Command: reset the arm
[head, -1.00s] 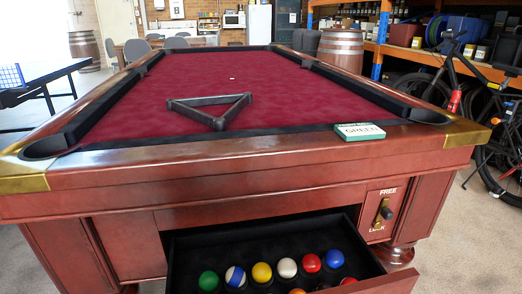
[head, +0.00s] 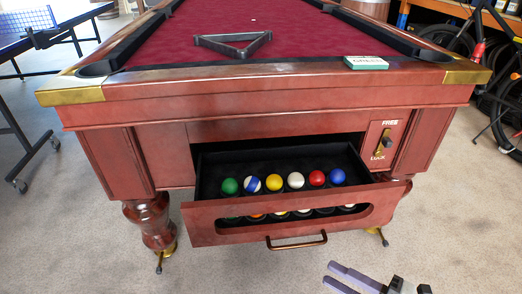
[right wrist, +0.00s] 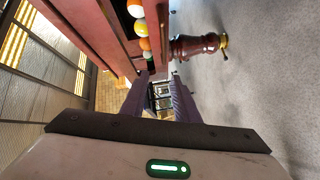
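My right gripper (head: 329,272) shows at the bottom right of the head view, over the carpet in front of the pool table. Its two purple-grey fingers are apart with nothing between them. In the right wrist view the fingers of this gripper (right wrist: 160,84) also stand apart, and the gap is empty. The gripper is clear of the open drawer (head: 230,234) and its pull handle (head: 296,244). My left gripper is not in view.
The pool table (head: 290,103) carries a black triangle (head: 232,50) and a green-and-white box (head: 366,62). Several balls (head: 296,180) sit in the drawer. A lever (head: 384,146) is between FREE and LOCK labels. A table-tennis table (head: 70,20) stands left, a bicycle (head: 490,60) right.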

